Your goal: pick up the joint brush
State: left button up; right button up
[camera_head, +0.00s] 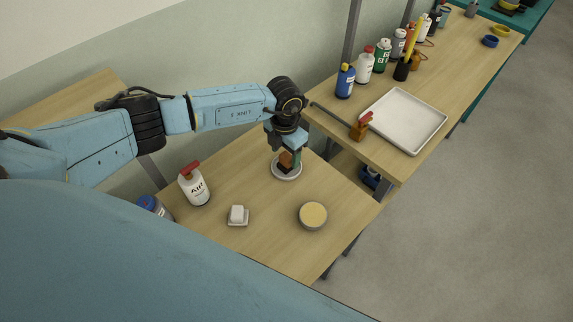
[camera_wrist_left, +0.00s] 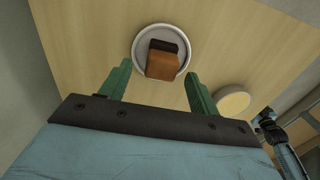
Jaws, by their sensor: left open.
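A brown block with a dark part, apparently the joint brush (camera_head: 286,160), stands in a round pale dish (camera_head: 287,174) on the near wooden bench. In the left wrist view the brush (camera_wrist_left: 165,64) sits inside the dish (camera_wrist_left: 142,44), ahead of the fingers. My left gripper (camera_head: 284,149) points down over the brush. Its two green fingers are apart in the left wrist view (camera_wrist_left: 157,73), one to each side of the brush's near end. I cannot tell whether they touch it.
A white tray (camera_head: 441,123), an orange-brown tool (camera_head: 359,130) and several bottles occupy the farther bench.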

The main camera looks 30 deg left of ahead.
aim_at(285, 157)
pick_arm(q)
notch_tip(285, 157, down, 3)
jog(key=shift+f+b, duration=0.15)
jog(key=shift+b, duration=0.8)
pick_arm(e)
jog(key=shift+s+f, duration=0.25)
jog(key=shift+f, duration=0.4)
jog(key=shift+s+f, duration=0.2)
jog(key=shift+f, duration=0.4)
pick_arm(q)
jog(key=shift+c, duration=0.3)
jog(key=c, duration=1)
jog(key=shift+r, duration=0.2)
pick_arm(e)
jog(key=shift+r, duration=0.1)
pick_arm(q)
notch_tip(285, 157, up, 10)
jog(key=p, duration=0.8)
jog(key=shift+f, duration=0.1)
pick_arm(e)
notch_tip(285, 157, up, 8)
